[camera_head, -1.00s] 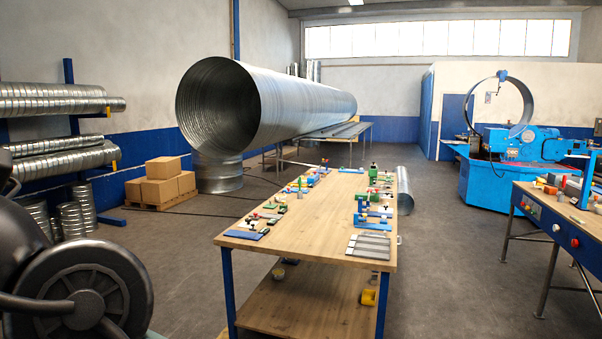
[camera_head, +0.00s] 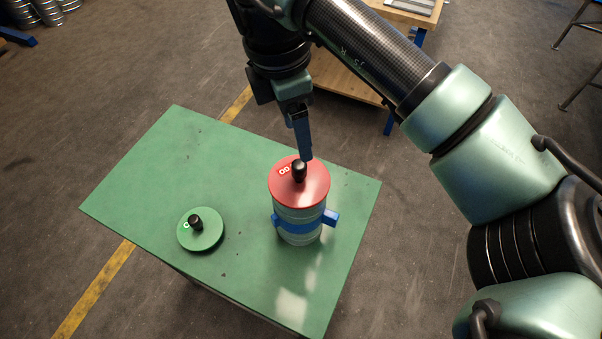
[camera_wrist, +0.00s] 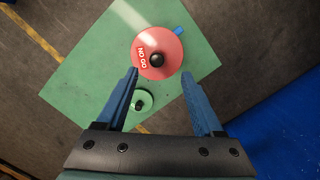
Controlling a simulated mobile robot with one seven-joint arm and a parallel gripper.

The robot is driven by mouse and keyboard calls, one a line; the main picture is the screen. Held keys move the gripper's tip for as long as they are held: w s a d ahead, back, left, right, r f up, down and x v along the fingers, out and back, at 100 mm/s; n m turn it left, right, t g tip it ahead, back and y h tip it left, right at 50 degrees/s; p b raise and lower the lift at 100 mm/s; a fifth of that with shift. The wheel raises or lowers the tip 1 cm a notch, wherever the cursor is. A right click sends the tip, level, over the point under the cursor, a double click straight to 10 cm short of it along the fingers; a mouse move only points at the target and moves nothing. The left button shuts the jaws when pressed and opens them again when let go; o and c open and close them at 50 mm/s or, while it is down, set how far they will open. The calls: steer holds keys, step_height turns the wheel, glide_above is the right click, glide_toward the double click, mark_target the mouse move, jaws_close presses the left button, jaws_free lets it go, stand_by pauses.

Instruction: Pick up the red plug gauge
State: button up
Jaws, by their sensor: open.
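The red plug gauge (camera_head: 314,187) is a round red disc with an upright black knob and white lettering. It rests on top of a ribbed metal cylinder (camera_head: 300,233) with a blue band on a green table. My gripper (camera_head: 305,158) is just above the disc, with its fingertips close to the knob. In the wrist view the red disc (camera_wrist: 172,47) reads "NO GO", and its knob shows just ahead of the gap between my open fingers (camera_wrist: 160,74). The gripper holds nothing. The exact height between the fingertips and the knob is hard to tell.
A green disc (camera_head: 211,238) with a black knob lies on the green table (camera_head: 150,170), left of the cylinder. A wooden workbench (camera_head: 340,88) stands beyond, partly behind my arm. The table's left part is otherwise clear. A yellow line (camera_head: 92,290) marks the floor.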

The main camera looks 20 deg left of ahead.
steer(key=p, duration=0.1)
glide_above(299, 163)
steer(key=f, duration=0.4)
steer(key=shift+s+d+f, duration=0.15)
steer(key=shift+s+f, duration=0.1)
steer(key=shift+f, duration=0.05)
steer(key=shift+w+f+p, duration=0.2)
steer(key=shift+f+p, duration=1.2)
steer(key=shift+f, duration=1.3)
jaws_close()
steer(key=shift+r, duration=0.1)
